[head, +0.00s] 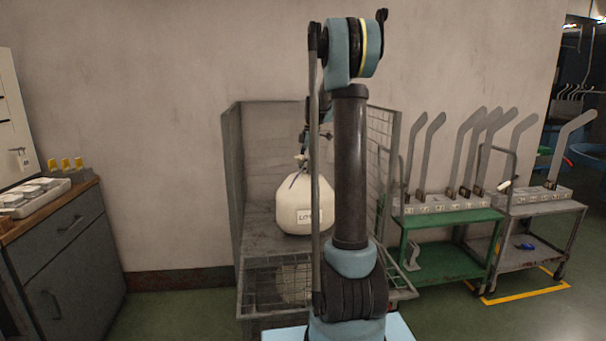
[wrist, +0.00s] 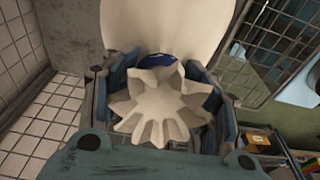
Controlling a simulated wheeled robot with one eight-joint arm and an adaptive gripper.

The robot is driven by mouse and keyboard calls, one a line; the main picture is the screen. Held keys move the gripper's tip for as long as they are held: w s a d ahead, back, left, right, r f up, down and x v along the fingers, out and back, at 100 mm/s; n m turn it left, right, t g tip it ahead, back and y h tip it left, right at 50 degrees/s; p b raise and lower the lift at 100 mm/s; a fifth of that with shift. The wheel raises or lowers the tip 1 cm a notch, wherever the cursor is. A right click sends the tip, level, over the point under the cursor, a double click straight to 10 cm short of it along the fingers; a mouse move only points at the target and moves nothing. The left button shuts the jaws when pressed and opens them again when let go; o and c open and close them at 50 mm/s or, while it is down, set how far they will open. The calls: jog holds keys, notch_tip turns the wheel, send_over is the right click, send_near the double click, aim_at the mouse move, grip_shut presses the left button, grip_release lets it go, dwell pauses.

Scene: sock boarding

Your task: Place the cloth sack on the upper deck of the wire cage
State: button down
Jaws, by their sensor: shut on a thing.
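The cloth sack (head: 291,211) is a full cream bag with a white label and a tied neck. It is upright inside the wire cage (head: 232,165), over the grey upper deck (head: 262,236); I cannot tell whether its base touches the deck. My gripper (head: 304,158) is above the sack at its neck, partly hidden behind my arm. In the wrist view my gripper (wrist: 163,95) is shut on the gathered neck of the sack (wrist: 165,30), with the ruffled top sticking out between the fingers and a blue tie below it.
A mesh gate (head: 270,285) is at the cage's front, and mesh sides stand left and right. A green cart (head: 450,215) and a grey cart (head: 545,208) with upright boards stand to the right. A grey cabinet (head: 70,260) is at the left.

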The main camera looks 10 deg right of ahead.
jog(key=shift+f, duration=0.75)
jog(key=c, duration=0.5)
grip_release()
jog(key=shift+f, duration=0.1)
